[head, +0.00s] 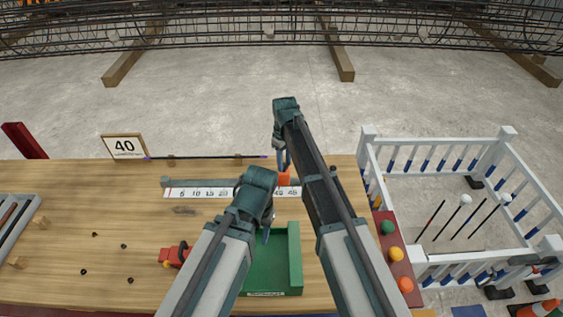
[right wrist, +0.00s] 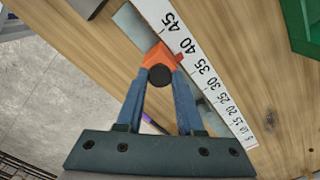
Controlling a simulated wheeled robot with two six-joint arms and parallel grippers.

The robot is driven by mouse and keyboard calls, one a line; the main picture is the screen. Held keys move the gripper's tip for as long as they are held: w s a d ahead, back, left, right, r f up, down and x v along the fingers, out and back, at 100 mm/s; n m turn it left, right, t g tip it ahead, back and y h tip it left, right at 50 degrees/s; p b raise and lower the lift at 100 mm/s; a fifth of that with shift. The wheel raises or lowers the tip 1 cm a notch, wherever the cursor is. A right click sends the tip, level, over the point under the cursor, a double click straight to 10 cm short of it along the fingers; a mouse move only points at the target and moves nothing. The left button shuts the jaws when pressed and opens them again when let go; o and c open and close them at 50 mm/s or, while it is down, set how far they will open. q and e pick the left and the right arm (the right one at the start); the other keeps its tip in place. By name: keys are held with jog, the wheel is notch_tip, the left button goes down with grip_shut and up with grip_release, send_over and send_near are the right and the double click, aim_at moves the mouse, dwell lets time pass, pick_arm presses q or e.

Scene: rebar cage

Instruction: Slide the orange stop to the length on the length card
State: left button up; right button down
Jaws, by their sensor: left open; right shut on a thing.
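The length card (head: 124,147) reads 40 and stands at the back left of the bench. The white ruler (head: 212,193) lies along a grey rail, also seen in the right wrist view (right wrist: 214,97). My right gripper (head: 283,160) is shut on the black knob of the orange stop (right wrist: 162,55); the stop also shows in the head view (head: 284,178). The stop's tip points at the scale between 35 and 40, closer to 40; the exact mark is unclear. My left gripper (head: 267,233) is open and empty above the green tray.
The green tray (head: 295,255) sits in front of the ruler. A red tool (head: 174,256) lies left of it. A thin dark rod (head: 205,156) rests on wooden blocks behind the ruler. Colored balls (head: 396,255) sit on a red strip at right, beside a white railing (head: 430,142).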

jog(key=c, duration=0.5)
grip_release()
jog(key=shift+c, duration=0.2)
jog(key=shift+r, duration=0.15)
notch_tip(320, 180, up, 14)
jog(key=p, duration=1.4)
jog(key=shift+f, duration=0.25)
